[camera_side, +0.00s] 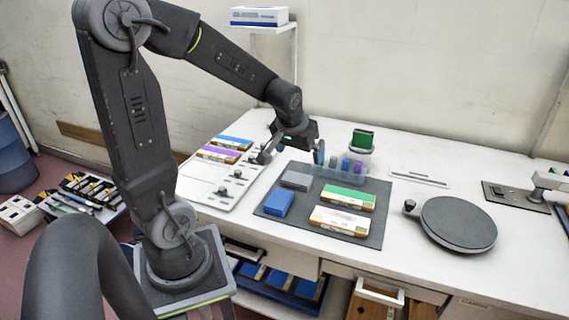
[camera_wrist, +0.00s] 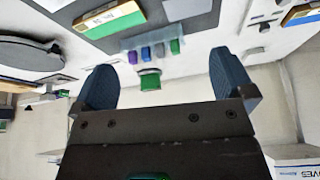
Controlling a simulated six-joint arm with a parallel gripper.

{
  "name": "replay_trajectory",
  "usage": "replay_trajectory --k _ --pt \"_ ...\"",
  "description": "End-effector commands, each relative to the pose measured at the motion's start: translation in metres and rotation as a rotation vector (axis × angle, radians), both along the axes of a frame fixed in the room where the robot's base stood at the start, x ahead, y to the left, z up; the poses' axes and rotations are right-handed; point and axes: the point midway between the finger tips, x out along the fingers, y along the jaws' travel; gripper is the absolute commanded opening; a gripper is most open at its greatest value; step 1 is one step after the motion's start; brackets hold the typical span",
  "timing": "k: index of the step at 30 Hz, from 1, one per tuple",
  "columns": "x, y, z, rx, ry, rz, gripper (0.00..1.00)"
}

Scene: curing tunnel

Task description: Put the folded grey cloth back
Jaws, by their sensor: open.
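The folded grey cloth (camera_side: 297,179) appears as a small flat grey piece on the dark grey mat (camera_side: 373,235), at its far left part, behind a blue block (camera_side: 278,202). In the wrist view a light grey piece that looks like the cloth (camera_wrist: 187,8) is at the top edge, partly cut off. My gripper (camera_side: 292,155) is above the table, behind the cloth in the side view, apart from it. Its two blue fingers are spread and empty in the wrist view (camera_wrist: 163,62).
A clear tray (camera_side: 322,176) with several small coloured pieces stands at the mat's back edge. A green item (camera_side: 363,139) is behind it. Two boxes (camera_side: 348,198) lie on the mat. A round dark disc (camera_side: 458,222) is at right. A white pegged board (camera_side: 215,190) is at left.

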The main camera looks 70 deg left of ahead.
Motion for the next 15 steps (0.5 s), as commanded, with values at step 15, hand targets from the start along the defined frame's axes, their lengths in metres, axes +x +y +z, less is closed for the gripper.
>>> replay_trajectory --k 15 --pt "-0.113 -0.169 0.081 0.019 -0.075 -0.604 1.0"
